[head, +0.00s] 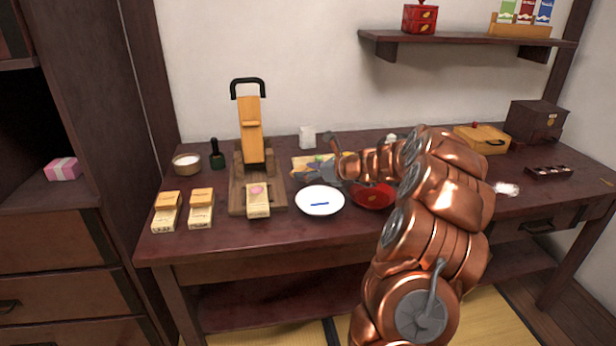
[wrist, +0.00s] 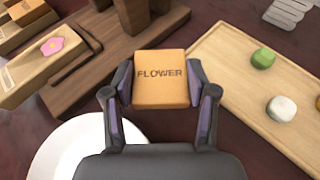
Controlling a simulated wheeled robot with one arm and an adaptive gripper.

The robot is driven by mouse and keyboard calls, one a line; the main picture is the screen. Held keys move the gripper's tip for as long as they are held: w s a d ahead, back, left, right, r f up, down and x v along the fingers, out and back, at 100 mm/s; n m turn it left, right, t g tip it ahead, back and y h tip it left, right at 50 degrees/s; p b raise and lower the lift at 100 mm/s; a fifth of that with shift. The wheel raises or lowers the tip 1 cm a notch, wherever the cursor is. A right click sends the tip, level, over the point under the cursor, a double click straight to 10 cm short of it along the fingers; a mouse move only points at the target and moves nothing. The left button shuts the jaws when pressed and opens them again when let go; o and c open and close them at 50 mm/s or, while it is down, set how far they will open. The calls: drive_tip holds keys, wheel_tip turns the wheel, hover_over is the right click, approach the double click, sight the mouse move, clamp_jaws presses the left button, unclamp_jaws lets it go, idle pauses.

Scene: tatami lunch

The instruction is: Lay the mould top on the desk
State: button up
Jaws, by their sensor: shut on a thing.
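The mould top is an orange wooden block (wrist: 161,90) marked FLOWER. My gripper (wrist: 160,72) is shut on it, one finger on each side, in the wrist view. In the head view my gripper (head: 318,171) is over the desk, just behind the white plate and by the sweets tray; the block is hard to make out there. The dark red-brown desk (head: 235,240) spans the head view. A pale mould base (head: 258,205) with a pink flower shape in it lies on the press; it also shows in the wrist view (wrist: 30,72).
A wooden press (head: 250,130) with a black handle stands left of my gripper. Two more moulds (head: 166,216) (head: 200,214) lie farther left. The white plate (head: 320,208), red bowl (head: 372,200) and sweets tray (wrist: 225,60) are close by. The front left desk strip is clear.

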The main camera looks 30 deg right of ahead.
drive_tip(key=shift+f, duration=0.4)
drive_tip(key=shift+f, duration=0.6)
drive_tip(key=o, duration=1)
drive_tip(key=shift+o, duration=0.2)
drive_tip(key=shift+r, duration=0.15)
drive_tip(key=shift+r, duration=0.2)
drive_tip(key=v, duration=0.3)
drive_tip(key=p+v, duration=0.1)
drive_tip(key=v, duration=0.3)
drive_tip(key=p+v, duration=0.1)
drive_tip(key=v, duration=0.2)
drive_tip(key=shift+s+d+r, duration=0.15)
drive_tip(key=shift+s+r, duration=0.1)
drive_tip(key=shift+r, duration=0.2)
drive_tip(key=shift+s+d+r, duration=0.2)
drive_tip(key=shift+s+d, duration=0.05)
drive_tip(key=shift+s, duration=0.45)
